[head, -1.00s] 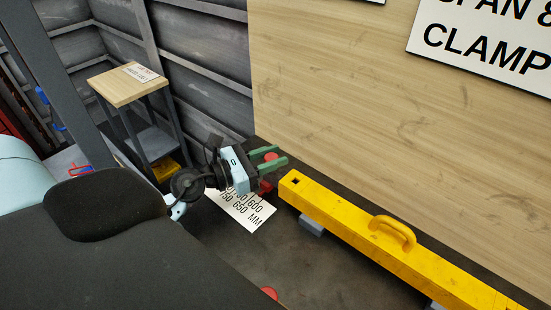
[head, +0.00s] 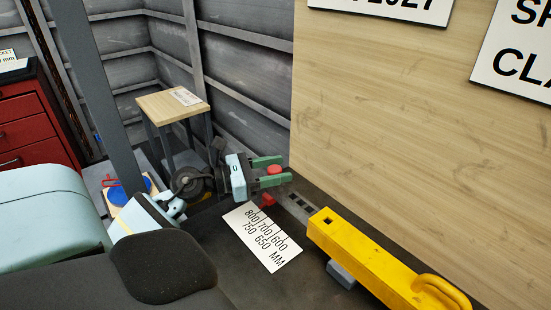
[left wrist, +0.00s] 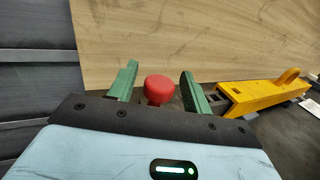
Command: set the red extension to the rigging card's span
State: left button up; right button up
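A red round knob (head: 274,169), apparently part of the red extension, stands at the left end of the dark bench, left of the yellow beam (head: 365,262). A smaller red part (head: 267,200) shows below it beside the white scale plate (head: 262,237), printed 800, 750, 700, 650, 600 MM. My left gripper (head: 270,172) is open with its green fingers either side of the knob. In the left wrist view the knob (left wrist: 158,88) sits between the fingers, with gaps on both sides. The card's span value is not readable. My right gripper is out of view.
A wooden board (head: 410,130) rises behind the bench, with cropped white signs (head: 515,55). A wood-topped stand (head: 172,105) and a red drawer cabinet (head: 35,125) stand at the left. Dark slots (head: 299,204) lie between knob and beam.

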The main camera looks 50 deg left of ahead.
pick_arm(q)
jog(key=shift+s+a+f, duration=0.1)
jog(key=shift+s+a, duration=0.15)
jog(key=shift+s, duration=0.25)
jog(key=b+v, duration=0.2)
jog(key=v, duration=0.4)
jog(key=shift+s, duration=0.35)
jog(key=shift+a, duration=0.15)
